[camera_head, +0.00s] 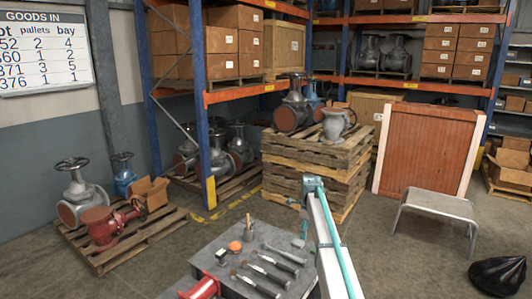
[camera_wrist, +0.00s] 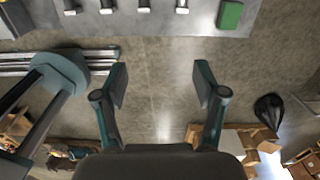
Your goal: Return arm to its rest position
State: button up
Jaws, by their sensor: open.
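My gripper (camera_wrist: 160,82) is open in the wrist view, with its two dark fingers spread apart. Nothing is between the fingers; only bare concrete floor shows beyond them. My arm (camera_head: 330,240) rises from the bottom of the head view, white with teal parts, just right of the grey worktable (camera_head: 222,254). I cannot make out the gripper's fingers in the head view. Part of my own arm also shows at the left of the wrist view.
Several tools, among them a hammer (camera_head: 284,254), lie on the worktable. A green block (camera_wrist: 230,14) is on its edge. Floor between is clear.

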jog(key=s+f+n, duration=0.7)
jog(key=s+n, duration=0.1)
jog(key=s, duration=0.6)
jog(key=s+f+n, duration=0.8)
jog(key=s, duration=0.7)
jog(key=s+f+n, duration=0.7)
jog(key=s+n, duration=0.1)
jog(key=s, duration=0.6)
jog(key=s+f+g+b, duration=0.6)
jog(key=s+f+b, duration=0.4)
jog(key=s+f, duration=1.8)
jog(key=shift+s+f+g, duration=0.3)
jog(key=shift+s+g, duration=0.1)
jog(key=shift+s, duration=0.5)
